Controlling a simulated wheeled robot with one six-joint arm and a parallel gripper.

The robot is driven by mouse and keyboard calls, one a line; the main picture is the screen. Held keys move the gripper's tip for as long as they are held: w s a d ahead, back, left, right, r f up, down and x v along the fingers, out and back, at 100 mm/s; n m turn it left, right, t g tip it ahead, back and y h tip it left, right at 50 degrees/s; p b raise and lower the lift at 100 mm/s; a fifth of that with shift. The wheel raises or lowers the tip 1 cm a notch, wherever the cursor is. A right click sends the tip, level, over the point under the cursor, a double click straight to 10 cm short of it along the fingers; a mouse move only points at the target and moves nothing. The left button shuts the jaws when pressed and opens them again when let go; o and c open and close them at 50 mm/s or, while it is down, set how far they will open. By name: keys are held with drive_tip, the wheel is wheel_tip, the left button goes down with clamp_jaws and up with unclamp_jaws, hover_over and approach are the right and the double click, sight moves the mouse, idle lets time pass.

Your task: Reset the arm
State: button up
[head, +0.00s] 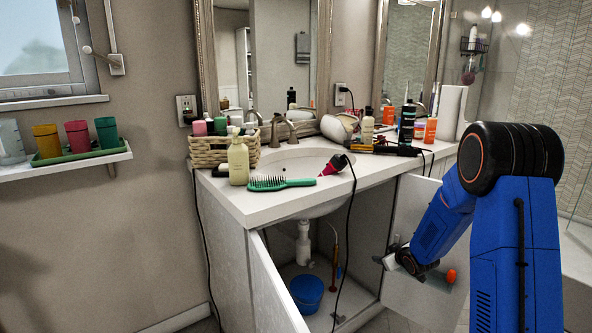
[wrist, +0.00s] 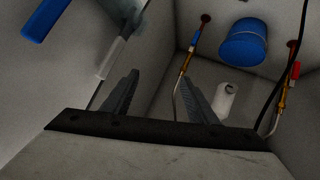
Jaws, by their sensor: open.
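My gripper (head: 388,260) is in front of the open sink cabinet, at the right side of its opening, beside the right cabinet door (head: 412,225). It is pale grey and small in the head view. In the wrist view its two dark ridged fingers (wrist: 160,92) stand apart with nothing between them. They point into the cabinet. My blue arm bends down to it from the right of the head view.
The cabinet holds a blue bucket (head: 306,293), which the wrist view also shows (wrist: 243,45), pipes and a small white cylinder (wrist: 226,98). Both doors stand open. The counter (head: 265,208) above bears a green hairbrush (head: 281,183), a hair dryer (head: 335,164) and a basket (head: 205,150).

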drive_tip(key=s+r+m+g+h, duration=0.3)
drive_tip(key=s+r+m, duration=0.1)
drive_tip(key=s+r, duration=1.65)
drive_tip(key=s+a+m+g, duration=0.1)
drive_tip(key=s+a, duration=0.2)
drive_tip(key=s, duration=1.4)
drive_tip(key=s+a+r+m+g+y, duration=0.1)
drive_tip(key=s+a+g, duration=0.1)
drive_tip(key=s, duration=1.5)
drive_tip(key=shift+a+r, duration=0.25)
drive_tip(key=shift+a, duration=0.2)
